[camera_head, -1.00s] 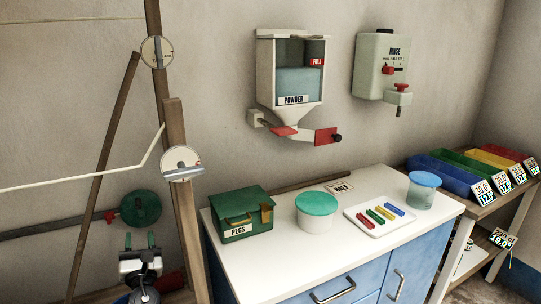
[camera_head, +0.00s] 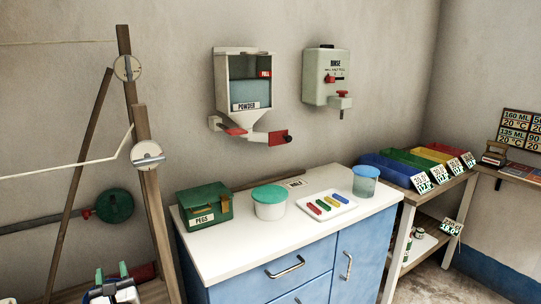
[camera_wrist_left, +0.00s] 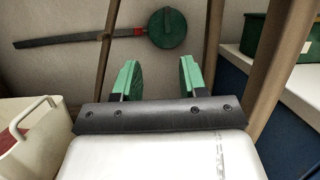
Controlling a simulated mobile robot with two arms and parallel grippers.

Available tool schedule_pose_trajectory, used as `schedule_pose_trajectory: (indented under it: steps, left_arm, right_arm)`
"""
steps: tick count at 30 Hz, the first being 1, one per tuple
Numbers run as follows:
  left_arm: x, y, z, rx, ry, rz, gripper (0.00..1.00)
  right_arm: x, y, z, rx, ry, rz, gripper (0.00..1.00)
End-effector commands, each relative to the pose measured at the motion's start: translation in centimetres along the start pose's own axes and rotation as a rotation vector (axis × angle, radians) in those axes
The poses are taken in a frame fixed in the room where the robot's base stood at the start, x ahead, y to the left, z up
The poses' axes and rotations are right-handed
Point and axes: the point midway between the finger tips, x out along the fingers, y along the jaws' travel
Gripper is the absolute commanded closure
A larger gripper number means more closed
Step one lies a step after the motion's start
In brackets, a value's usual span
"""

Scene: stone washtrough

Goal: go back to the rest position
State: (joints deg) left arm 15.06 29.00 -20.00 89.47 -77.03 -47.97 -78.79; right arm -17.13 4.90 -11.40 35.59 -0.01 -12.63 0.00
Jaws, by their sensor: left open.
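My left gripper (camera_head: 111,277) shows low at the left in the head view, with its green fingers pointing up. In the left wrist view its two green fingers (camera_wrist_left: 158,80) stand wide apart with nothing between them. It is open and empty, in front of the wooden posts and left of the blue cabinet. My right gripper is in neither view now.
A white-topped blue cabinet (camera_head: 237,258) bears a green pegs box (camera_head: 204,205), a green-lidded tub (camera_head: 269,203) and a tray of coloured pegs (camera_head: 345,208). Wooden posts (camera_head: 150,195) stand close to my left gripper. A white handled container (camera_wrist_left: 38,140) is at left in the wrist view.

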Motion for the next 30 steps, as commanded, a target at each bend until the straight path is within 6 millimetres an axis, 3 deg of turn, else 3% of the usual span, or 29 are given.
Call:
schedule_pose_trajectory:
  steps: [5, 11, 14, 18, 24, 30]
  left_arm:
    - [-3.4, 0.4, -1.6, -0.262, 0.109, 0.074, 0.58]
    - [-9.2, 1.4, -4.1, -0.672, 0.285, 0.248, 0.58]
    - [-13.3, 1.9, -5.4, -0.921, 0.398, 0.394, 0.58]
    - [-21.0, 2.7, -6.9, -1.305, 0.571, 0.710, 0.58]
    - [-29.6, 3.0, -6.5, -1.645, 0.713, 1.147, 0.58]
    - [-35.4, 3.0, -4.8, -1.808, 0.776, 1.498, 0.58]
  right_arm:
    - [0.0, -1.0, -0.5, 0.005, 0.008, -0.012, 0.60]
    - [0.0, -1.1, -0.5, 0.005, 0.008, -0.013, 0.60]
    - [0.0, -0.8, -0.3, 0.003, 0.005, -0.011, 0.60]
    - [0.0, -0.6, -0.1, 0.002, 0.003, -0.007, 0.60]
    - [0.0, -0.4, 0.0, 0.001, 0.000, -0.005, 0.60]
    - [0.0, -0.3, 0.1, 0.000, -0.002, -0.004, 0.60]
